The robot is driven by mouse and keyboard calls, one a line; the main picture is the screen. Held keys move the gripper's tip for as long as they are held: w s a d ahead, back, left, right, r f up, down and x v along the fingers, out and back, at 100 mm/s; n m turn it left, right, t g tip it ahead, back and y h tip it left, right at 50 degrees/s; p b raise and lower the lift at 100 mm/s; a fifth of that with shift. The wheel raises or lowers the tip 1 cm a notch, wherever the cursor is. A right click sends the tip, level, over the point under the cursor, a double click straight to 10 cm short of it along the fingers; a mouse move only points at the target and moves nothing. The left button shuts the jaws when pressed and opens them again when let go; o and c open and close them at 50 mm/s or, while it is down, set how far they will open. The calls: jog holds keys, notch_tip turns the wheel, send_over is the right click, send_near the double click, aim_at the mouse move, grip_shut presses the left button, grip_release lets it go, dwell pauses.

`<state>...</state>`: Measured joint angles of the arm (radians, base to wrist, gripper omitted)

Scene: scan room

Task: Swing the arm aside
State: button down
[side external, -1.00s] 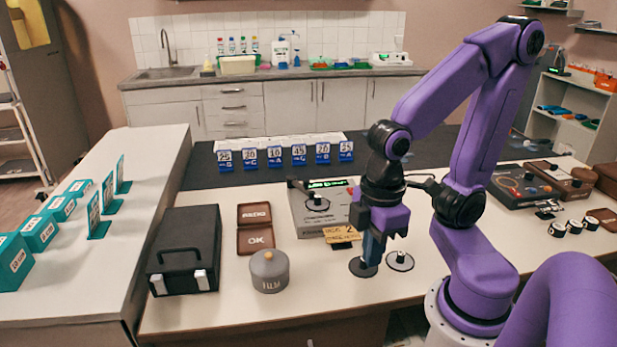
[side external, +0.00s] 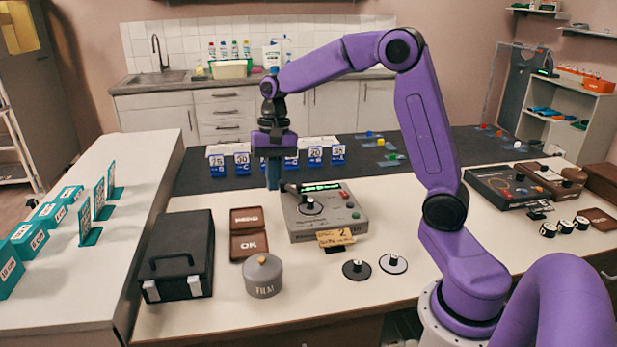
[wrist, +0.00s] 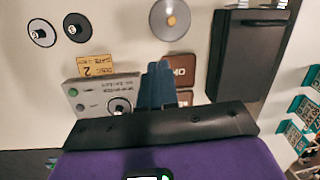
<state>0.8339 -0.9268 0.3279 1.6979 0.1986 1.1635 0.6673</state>
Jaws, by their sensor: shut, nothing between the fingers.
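My purple arm is raised and stretched over the table in the side external view. My gripper (side external: 273,176) points down, its blue fingers together and empty. It is at the left edge of the grey device (side external: 328,225), in front of the row of blue numbered stands (side external: 242,164). In the wrist view, the closed fingers (wrist: 157,80) reach over the table beside the grey device (wrist: 100,93), partly covering the brown OK tray (wrist: 180,68). Whether the fingertips touch anything cannot be told.
A black case (side external: 180,252), a grey FILM canister (side external: 263,276) and brown trays (side external: 248,244) stand at the left. Two discs (side external: 356,269) lie at the front centre. A black kit (side external: 500,187) and small round pieces (side external: 565,227) are at the right. The front right tabletop is mostly clear.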

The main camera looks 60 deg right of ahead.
jog(key=w+d+f+m+y, duration=0.1)
jog(key=w+d+m, duration=0.25)
jog(key=d, duration=0.45)
jog(key=w+d+f+m, duration=0.1)
jog(key=w+d+m, duration=0.2)
jog(key=d+m, duration=0.35)
jog(key=s+d+f+m+t, duration=0.1)
jog(key=d+m, duration=0.2)
jog(key=d, duration=0.6)
jog(key=d+f+m+t, duration=0.1)
jog(key=d+m, duration=0.1)
jog(key=d, duration=0.8)
jog(key=shift+s+d+f+m+t+y, duration=0.15)
jog(key=shift+s+f+m+t+y, duration=0.15)
jog(key=shift+s+f+m+y, duration=0.1)
jog(key=x, duration=1)
jog(key=shift+w+a, duration=0.25)
jog(key=shift+a, duration=0.25)
jog(key=shift+w+a, duration=0.3)
jog(key=shift+a, duration=0.25)
jog(key=shift+w+a+f, duration=0.1)
jog(key=shift+w+a, duration=0.3)
jog(key=shift+a, duration=0.35)
